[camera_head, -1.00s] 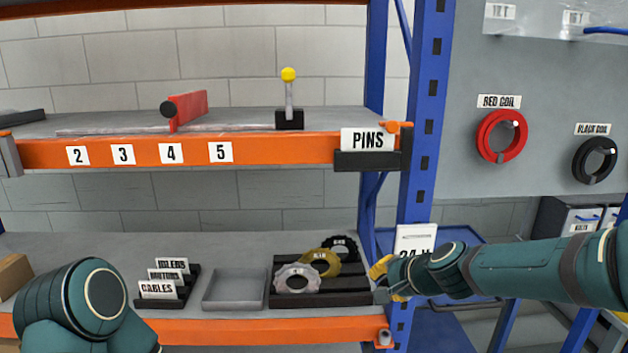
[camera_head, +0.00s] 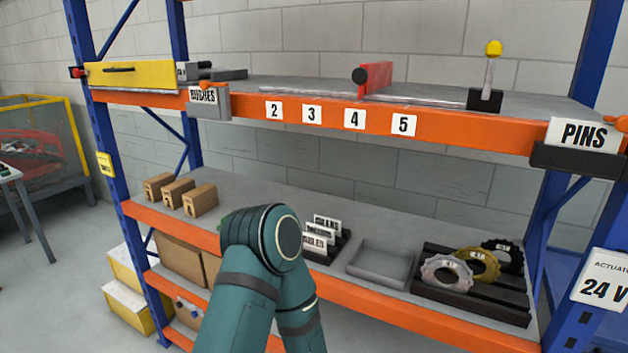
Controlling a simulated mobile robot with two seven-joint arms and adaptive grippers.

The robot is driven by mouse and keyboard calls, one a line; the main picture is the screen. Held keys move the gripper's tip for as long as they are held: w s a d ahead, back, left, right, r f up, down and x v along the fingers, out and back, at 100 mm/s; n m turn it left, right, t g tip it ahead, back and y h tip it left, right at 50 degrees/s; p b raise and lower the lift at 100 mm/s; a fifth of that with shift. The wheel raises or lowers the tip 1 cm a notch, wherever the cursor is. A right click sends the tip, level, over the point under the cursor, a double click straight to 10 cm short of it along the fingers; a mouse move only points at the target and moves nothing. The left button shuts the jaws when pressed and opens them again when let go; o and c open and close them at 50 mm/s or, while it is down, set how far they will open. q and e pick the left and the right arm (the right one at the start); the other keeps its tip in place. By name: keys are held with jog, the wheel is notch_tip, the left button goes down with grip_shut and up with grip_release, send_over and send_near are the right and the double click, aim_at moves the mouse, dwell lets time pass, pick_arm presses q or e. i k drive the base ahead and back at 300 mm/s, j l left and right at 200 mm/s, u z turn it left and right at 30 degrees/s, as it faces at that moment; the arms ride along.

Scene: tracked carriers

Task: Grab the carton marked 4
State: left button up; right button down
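Three small brown cartons (camera_head: 200,200) stand in a row at the left end of the lower grey shelf. I cannot read any mark on them. A label with 4 (camera_head: 355,118) is on the orange beam of the upper shelf, between labels 3 and 5, with no carton directly above it. Larger brown boxes (camera_head: 180,259) sit on a level below, partly hidden by my arm; no number shows on them. My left arm rises from the bottom middle and bends at its elbow, but its gripper is out of sight. My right gripper is not in view.
The upper shelf holds a yellow case (camera_head: 133,75), a red stop (camera_head: 376,78) and a yellow-knobbed lever (camera_head: 489,75). The lower shelf has card holders, an empty grey tray (camera_head: 381,265) and gears (camera_head: 447,272). A blue upright (camera_head: 98,130) bounds the left side.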

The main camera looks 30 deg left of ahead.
aim_at(198, 201)
jog(key=u, duration=1.7)
jog(key=z, duration=0.5)
jog(key=i+j+z, duration=0.25)
jog(key=j+z, duration=0.55)
jog(key=i+j, duration=0.05)
